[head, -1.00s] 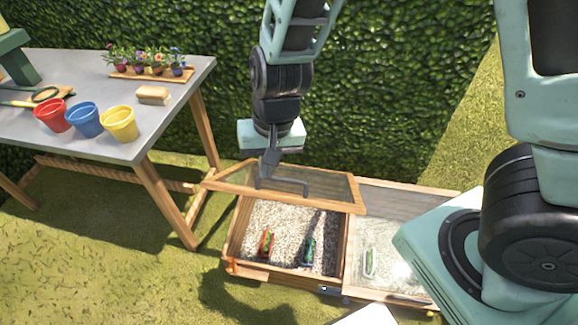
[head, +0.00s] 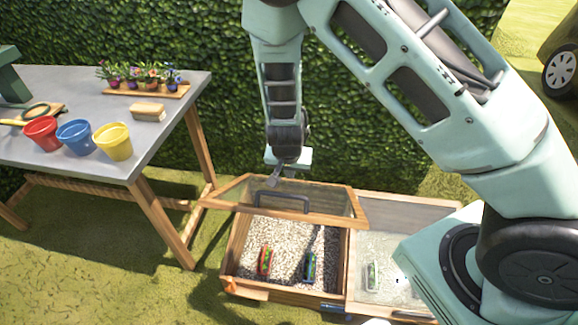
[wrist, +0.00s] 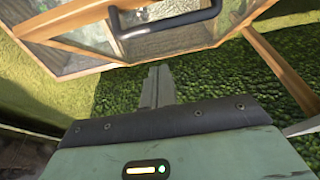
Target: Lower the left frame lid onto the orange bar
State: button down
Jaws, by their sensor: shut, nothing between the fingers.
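The left frame lid (head: 335,220), wood-edged with a see-through pane, is raised and tilted over the left bed. Its dark handle (head: 282,194) shows in the middle of the lid, and also in the wrist view (wrist: 165,27). My gripper (head: 272,181) is shut and empty by the lid's upper edge, apart from the handle. In the wrist view its fingers (wrist: 158,85) point toward the lid. A small orange piece (head: 232,286), seemingly the orange bar, is at the left bed's front left corner. Whether the lid touches any support is unclear.
A grey table (head: 170,95) with pots stands left, a hedge (head: 180,40) behind. Grass lies in front.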

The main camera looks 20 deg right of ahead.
aim_at(289, 195)
jog(key=f, duration=0.4)
jog(key=shift+s+a+f, duration=0.1)
jog(key=shift+s, duration=0.15)
jog(key=shift+s+a+f, duration=0.25)
jog(key=shift+f, duration=0.4)
